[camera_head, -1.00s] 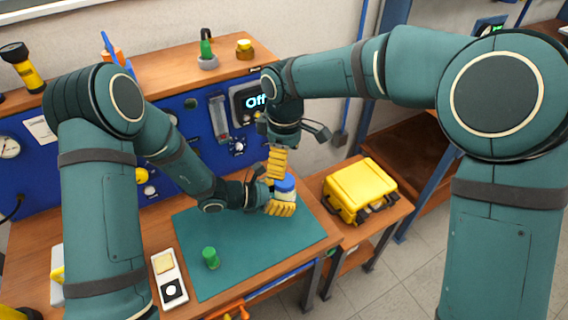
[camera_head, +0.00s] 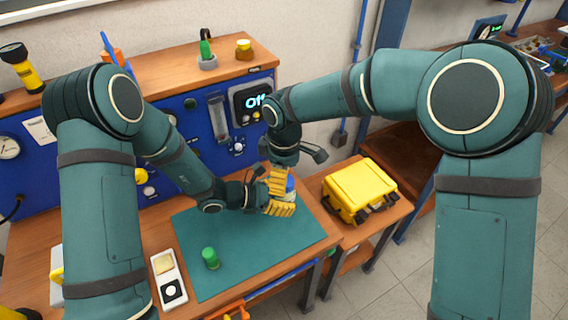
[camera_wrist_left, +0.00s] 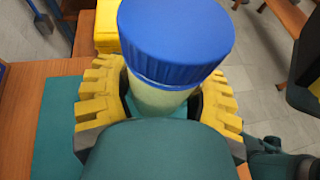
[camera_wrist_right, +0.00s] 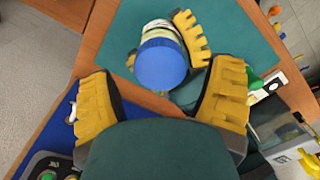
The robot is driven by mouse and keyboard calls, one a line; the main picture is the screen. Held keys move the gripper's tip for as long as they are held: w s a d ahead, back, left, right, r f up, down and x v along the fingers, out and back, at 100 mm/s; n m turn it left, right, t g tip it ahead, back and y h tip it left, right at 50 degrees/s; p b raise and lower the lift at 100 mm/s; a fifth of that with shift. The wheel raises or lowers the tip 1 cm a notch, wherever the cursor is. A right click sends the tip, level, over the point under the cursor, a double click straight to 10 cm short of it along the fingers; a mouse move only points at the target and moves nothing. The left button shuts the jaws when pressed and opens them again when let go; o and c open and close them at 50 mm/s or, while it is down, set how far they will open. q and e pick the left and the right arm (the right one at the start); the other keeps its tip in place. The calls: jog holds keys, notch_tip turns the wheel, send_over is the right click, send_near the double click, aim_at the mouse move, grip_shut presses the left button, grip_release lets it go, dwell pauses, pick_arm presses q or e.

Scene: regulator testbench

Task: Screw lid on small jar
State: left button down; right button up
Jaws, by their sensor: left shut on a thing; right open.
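The small jar (camera_wrist_left: 160,98) is upright with a blue lid (camera_wrist_left: 175,40) seated on its top; how tightly cannot be told. My left gripper (camera_head: 277,205) is shut around the jar body above the mat, and its yellow fingers also show in the left wrist view (camera_wrist_left: 158,110). My right gripper (camera_wrist_right: 165,100) is open, its fingers spread to either side of the blue lid (camera_wrist_right: 160,64) as seen in the right wrist view. In the head view the right fingers (camera_head: 278,181) are just above and beside the lid and partly hide it.
A green mat (camera_head: 290,240) covers the bench front. A small green-capped object (camera_head: 210,258) stands on it, and a white tray (camera_head: 170,280) lies to its left. A yellow case (camera_head: 360,190) stands on the side table at right. The blue panel (camera_head: 180,150) rises behind.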

jog(key=shift+f, duration=0.8)
jog(key=c, duration=1.3)
jog(key=shift+m, duration=1.5)
jog(key=o, duration=1.3)
jog(key=shift+r, duration=2.25)
jog(key=o, duration=0.3)
